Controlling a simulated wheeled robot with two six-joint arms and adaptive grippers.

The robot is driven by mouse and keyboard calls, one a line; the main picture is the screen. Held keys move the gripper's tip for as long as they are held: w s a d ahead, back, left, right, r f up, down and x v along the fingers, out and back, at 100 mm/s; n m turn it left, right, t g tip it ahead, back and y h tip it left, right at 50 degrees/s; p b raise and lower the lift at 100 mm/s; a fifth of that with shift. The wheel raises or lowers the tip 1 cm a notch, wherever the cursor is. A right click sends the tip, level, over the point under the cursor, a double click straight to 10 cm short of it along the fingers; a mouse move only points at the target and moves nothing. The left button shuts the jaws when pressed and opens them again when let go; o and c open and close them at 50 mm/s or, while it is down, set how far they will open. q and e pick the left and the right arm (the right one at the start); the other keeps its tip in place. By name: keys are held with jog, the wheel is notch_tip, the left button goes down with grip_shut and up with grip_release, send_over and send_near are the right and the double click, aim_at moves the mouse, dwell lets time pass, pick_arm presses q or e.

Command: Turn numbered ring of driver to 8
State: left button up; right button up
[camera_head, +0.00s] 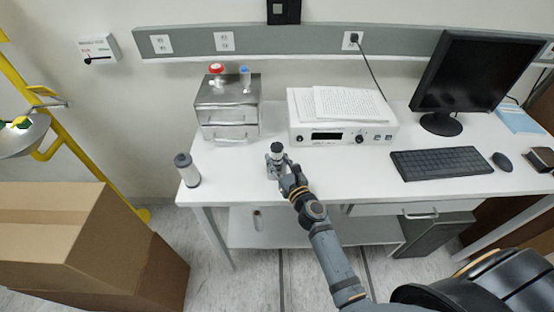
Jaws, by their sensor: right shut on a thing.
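What looks like the driver (277,149), a small upright piece with a dark top and a pale band, is on the white desk near its front edge. My right gripper (280,168) is shut on it from the front right, and the fingers hide its lower part. The numbers on its ring are too small to read. My left gripper is not in view.
A grey cylinder with a dark cap (187,170) stands at the desk's left end. A metal drawer box (228,105) and a white instrument (342,131) with papers stand behind. A keyboard (441,162) lies right. Cardboard boxes (75,235) stand at left. Desk between cylinder and driver is clear.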

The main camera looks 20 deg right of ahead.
jog(key=o, duration=1.2)
jog(key=s, duration=0.4)
jog(key=s+d, duration=0.1)
jog(key=s, duration=0.7)
jog(key=shift+d, duration=0.35)
